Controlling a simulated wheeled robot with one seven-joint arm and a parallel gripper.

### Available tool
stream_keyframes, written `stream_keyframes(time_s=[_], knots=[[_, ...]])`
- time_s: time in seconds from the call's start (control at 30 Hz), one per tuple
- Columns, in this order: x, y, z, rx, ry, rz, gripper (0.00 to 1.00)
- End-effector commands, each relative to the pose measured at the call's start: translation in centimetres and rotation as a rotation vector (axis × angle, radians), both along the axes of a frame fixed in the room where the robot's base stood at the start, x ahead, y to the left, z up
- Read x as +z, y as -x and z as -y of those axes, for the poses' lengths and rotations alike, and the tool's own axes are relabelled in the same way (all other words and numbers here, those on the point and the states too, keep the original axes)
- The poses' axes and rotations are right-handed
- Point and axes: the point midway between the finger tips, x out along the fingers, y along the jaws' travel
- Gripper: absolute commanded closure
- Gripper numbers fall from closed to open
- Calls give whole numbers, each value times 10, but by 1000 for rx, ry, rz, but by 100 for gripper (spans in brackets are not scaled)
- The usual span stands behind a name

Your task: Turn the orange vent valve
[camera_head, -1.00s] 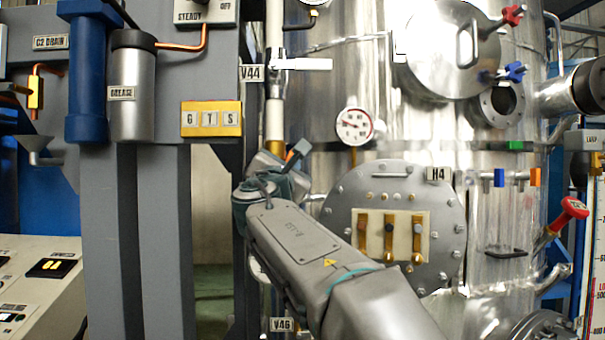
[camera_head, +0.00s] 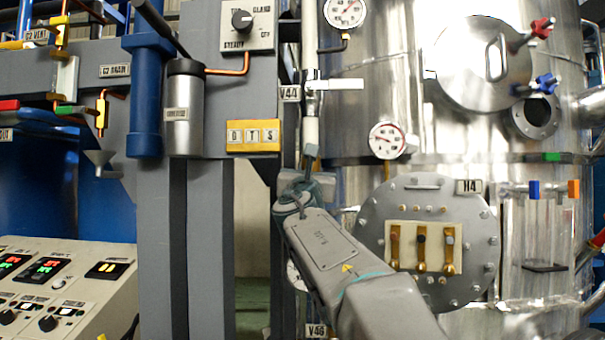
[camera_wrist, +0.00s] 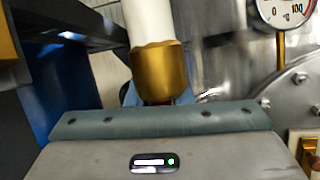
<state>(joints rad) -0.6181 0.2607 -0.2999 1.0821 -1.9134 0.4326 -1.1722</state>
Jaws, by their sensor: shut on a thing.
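Which part is the orange vent valve is not certain. An orange handle (camera_head: 574,188) sits on the thin pipe at the right of the steel vessel, away from my gripper. A yellow-orange valve (camera_head: 60,36) hangs beside the C2 VENT label at upper left. My gripper (camera_head: 311,165) is at the white vertical pipe (camera_head: 311,128), below the V44 label. In the wrist view, a brass collar (camera_wrist: 161,72) on the white pipe stands just beyond my gripper (camera_wrist: 160,99). Blue finger parts show at both sides below it. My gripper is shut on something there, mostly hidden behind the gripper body.
A pressure gauge (camera_head: 387,140) and a round bolted hatch (camera_head: 375,212) marked H4 are right of my arm. A control panel (camera_head: 70,285) stands at lower left.

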Motion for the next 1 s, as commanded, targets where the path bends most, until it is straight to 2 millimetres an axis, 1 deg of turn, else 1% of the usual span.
stream_keyframes(time_s=[0.23, 0.27, 0.3, 0.33, 0.63, 0.73, 0.87, 1.0], knots=[[-2, -1, -1, 0, 2, -3, 100], [-2, -1, -1, 0, 2, -3, 77], [-2, -1, -1, 0, 1, -3, 66], [-2, -1, -1, 0, 1, -3, 58], [-2, 1, -2, 1, -1, -1, 58], [-5, 6, -2, 2, -1, -1, 58], [-13, 21, -4, 5, -3, 0, 58], [-25, 47, -6, 6, -3, 0, 58]])
